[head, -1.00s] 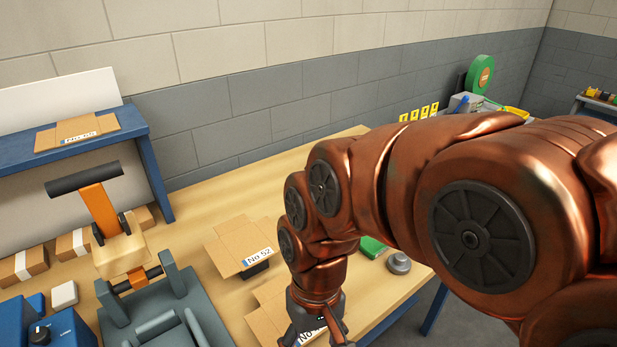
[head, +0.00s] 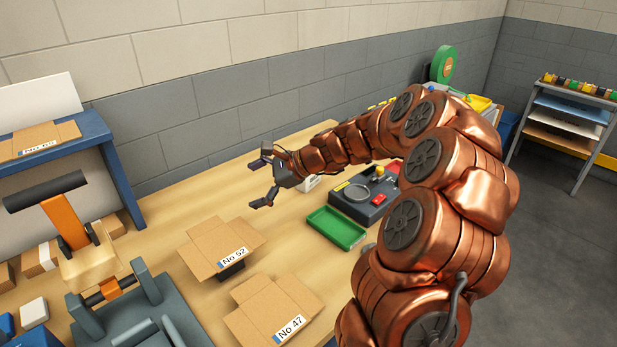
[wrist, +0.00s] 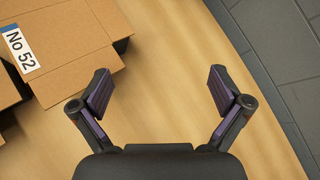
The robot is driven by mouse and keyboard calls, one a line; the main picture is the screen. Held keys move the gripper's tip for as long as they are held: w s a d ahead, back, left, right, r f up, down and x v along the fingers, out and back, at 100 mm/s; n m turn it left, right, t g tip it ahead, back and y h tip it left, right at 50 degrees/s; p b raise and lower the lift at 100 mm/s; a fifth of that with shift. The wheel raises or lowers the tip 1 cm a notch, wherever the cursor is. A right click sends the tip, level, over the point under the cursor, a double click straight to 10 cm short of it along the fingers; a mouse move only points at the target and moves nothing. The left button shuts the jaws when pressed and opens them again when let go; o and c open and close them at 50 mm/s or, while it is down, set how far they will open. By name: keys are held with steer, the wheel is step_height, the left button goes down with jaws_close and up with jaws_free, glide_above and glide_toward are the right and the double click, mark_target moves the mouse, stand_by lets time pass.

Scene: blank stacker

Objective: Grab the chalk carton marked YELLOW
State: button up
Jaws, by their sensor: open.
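I see no carton on which I can read YELLOW. Several small yellow, dark, green and red items (head: 583,87) stand in a row on a rack at the far right; they are too small to read or to tell as cartons. My gripper (head: 257,184) is open and empty above the wooden bench, near the wall and far from that rack. In the wrist view my open gripper (wrist: 160,82) has bare bench between its fingers.
Flat cardboard blanks marked No 52 (head: 218,246) and No 47 (head: 268,312) lie left of a green tray (head: 337,228). A dark grey device (head: 362,200) stands behind the tray.

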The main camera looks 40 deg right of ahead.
steer(key=w+d+f+m+t+h, duration=0.1)
steer(key=d+f+m, duration=0.1)
steer(key=d, duration=0.6)
steer(key=w+d+f+m+t+h, duration=0.1)
steer(key=d+f+m+t+h, duration=0.1)
steer(key=d+m, duration=0.3)
steer(key=w+d+f+m+t+h, duration=0.1)
steer(key=d+m, duration=0.3)
steer(key=d, duration=0.8)
steer(key=shift+f+t+h, duration=0.3)
steer(key=shift+f+t, duration=0.2)
steer(key=shift+f, duration=0.35)
steer(key=shift+w+f, duration=0.1)
steer(key=shift+w, duration=0.15)
steer(key=p+x, duration=0.1)
steer(key=x, duration=0.2)
steer(key=p+x, duration=0.1)
steer(key=x, duration=0.2)
steer(key=shift+s+a, duration=0.1)
steer(key=shift+a, duration=0.15)
steer(key=shift+w+a+f, duration=0.1)
steer(key=shift+w+f, duration=0.2)
steer(key=shift+w, duration=0.2)
steer(key=c, duration=1)
